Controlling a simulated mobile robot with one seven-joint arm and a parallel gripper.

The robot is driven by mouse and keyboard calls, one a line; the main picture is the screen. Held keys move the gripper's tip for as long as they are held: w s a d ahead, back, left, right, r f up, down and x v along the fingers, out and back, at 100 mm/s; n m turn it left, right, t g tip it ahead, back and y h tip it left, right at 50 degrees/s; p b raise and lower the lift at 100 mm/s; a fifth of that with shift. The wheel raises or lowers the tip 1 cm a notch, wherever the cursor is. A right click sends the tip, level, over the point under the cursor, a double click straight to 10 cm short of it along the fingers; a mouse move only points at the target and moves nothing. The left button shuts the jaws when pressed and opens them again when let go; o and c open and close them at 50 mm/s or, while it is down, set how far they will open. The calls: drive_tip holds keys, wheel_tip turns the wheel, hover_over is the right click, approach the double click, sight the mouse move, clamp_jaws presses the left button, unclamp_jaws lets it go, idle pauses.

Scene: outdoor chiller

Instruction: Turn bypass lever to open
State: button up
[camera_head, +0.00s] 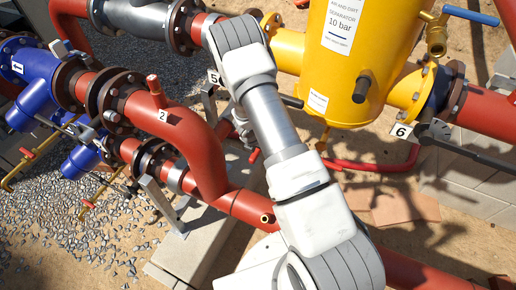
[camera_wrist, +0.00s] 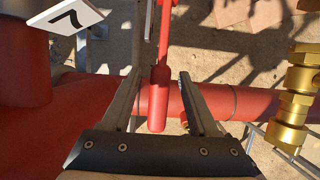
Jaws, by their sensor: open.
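A red lever (camera_wrist: 158,98) with a thicker, round-ended grip stands upright in the middle of the wrist view, its thin stem running out of the top of the frame. My gripper (camera_wrist: 160,74) is open, with one finger on each side of the lever's grip and a visible gap on both sides. I cannot tell how deep the grip lies between the fingers. No label here marks it as the bypass lever. In the head view my arm covers the middle of the scene, and I cannot make out my gripper there.
A tag marked 7 (camera_wrist: 75,18) is close at the upper left of the wrist view. A red pipe (camera_wrist: 232,101) runs behind the lever, and brass fittings (camera_wrist: 293,105) stand at right. The head view shows a yellow separator (camera_head: 385,60), blue valves (camera_head: 37,82) and tag 6 (camera_head: 401,131).

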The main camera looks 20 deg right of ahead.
drive_tip(key=p+v, duration=0.4)
drive_tip(key=v, duration=1.3)
drive_tip(key=shift+s+r+p, duration=0.15)
drive_tip(key=shift+r+p, duration=0.05)
drive_tip(key=shift+p, duration=0.2)
drive_tip(key=shift+a, duration=0.1)
